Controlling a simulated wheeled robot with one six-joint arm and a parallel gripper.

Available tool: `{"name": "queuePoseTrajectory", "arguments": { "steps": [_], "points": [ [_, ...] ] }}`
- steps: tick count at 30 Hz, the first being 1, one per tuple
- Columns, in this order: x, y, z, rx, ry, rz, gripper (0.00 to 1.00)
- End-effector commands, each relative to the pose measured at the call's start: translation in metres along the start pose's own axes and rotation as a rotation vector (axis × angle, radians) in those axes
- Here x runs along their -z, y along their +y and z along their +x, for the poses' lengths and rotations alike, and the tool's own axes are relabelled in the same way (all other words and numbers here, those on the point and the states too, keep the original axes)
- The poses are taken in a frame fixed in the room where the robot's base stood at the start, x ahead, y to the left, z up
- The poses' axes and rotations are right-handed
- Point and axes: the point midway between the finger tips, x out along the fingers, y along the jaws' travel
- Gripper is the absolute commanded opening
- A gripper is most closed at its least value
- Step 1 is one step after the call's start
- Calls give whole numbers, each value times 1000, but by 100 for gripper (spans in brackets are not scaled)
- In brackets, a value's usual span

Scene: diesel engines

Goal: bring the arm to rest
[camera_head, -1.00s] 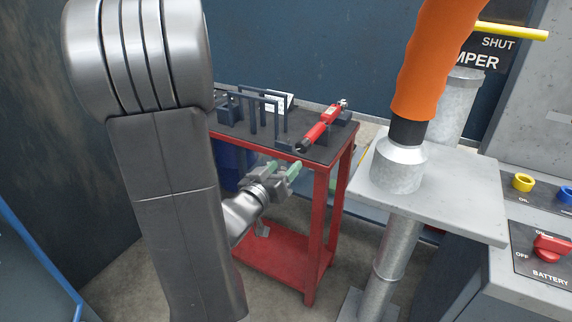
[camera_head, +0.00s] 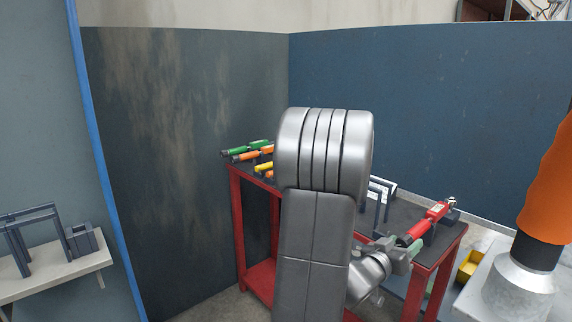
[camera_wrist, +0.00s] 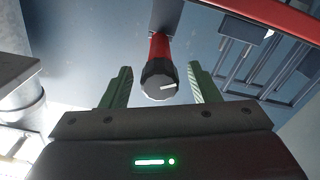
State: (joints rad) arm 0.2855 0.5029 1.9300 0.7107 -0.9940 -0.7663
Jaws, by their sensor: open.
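My grey arm (camera_head: 315,240) stands folded in front of the cart in the head view. My gripper (camera_head: 408,250) is at the cart's front edge, partly hidden behind my arm. In the wrist view my gripper (camera_wrist: 160,78) has its two green fingers wide apart with nothing held. A red tool (camera_head: 430,222) with a dark end lies on the cart top just beyond my gripper. In the wrist view the dark end of the red tool (camera_wrist: 159,80) shows between the fingers, clear of both.
The red cart (camera_head: 239,230) carries several coloured tools (camera_head: 250,150) at its left and a dark rack (camera_head: 380,195). An orange sleeve on a metal base (camera_head: 520,285) stands at right. A shelf with a rack (camera_head: 60,275) is at left. Dark wall panels (camera_head: 190,150) close the back.

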Motion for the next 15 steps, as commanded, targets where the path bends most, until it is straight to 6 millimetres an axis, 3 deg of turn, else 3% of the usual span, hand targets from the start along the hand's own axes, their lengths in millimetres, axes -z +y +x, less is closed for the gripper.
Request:
{"name": "queuePoseTrajectory", "arguments": {
  "steps": [6, 15],
  "points": [
    [0, 0, 26, -1, -1, 0, 55],
    [0, 0, 31, 0, 1, 9, 55]
  ]
}}
